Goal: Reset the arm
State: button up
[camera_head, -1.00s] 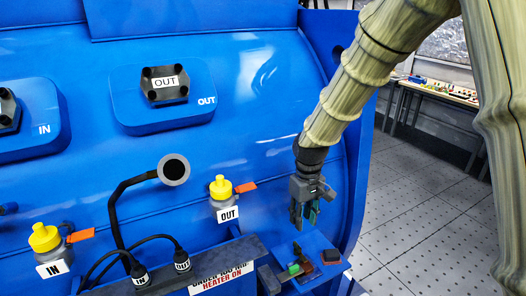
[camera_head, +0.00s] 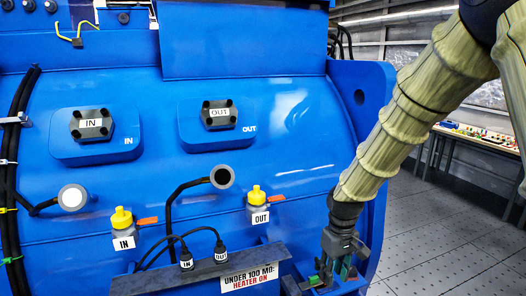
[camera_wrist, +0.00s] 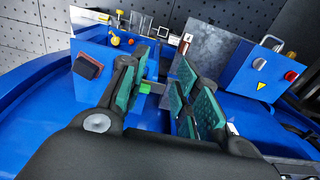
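My arm reaches down from the upper right in the head view. My gripper (camera_head: 338,270) hangs at its end, pointing down in front of the lower right of the blue motor housing (camera_head: 300,120). In the wrist view, my gripper (camera_wrist: 163,90) has its teal-padded fingers apart, with a clear gap between them. A small green block (camera_wrist: 146,88) shows in that gap, beyond or between the fingers; I cannot tell its distance. Nothing is clearly held. The fingertips are partly cut off or dark in the head view.
A blue box with knobs (camera_wrist: 262,72) is right. Yellow-capped valves (camera_head: 257,195) and cables stand left of my gripper. A workbench (camera_head: 470,137) stands behind; the floor at right is clear.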

jog(key=s+f+m+y+b, duration=0.1)
jog(key=s+f+b, duration=0.3)
jog(key=f, duration=1.1)
jog(key=s+f+m+b, duration=0.15)
jog(key=s+f, duration=0.55)
jog(key=f, duration=0.8)
jog(key=s+d+f+m+b, duration=0.1)
jog(key=s+f+b, duration=0.3)
jog(key=s+f, duration=0.6)
jog(key=s+d+f+m+h+b, duration=0.1)
jog(key=s+f+b, duration=0.3)
jog(key=s+f, duration=0.6)
jog(key=s+d, duration=0.1)
jog(key=s, duration=0.2)
jog(key=shift+s+d, duration=0.3)
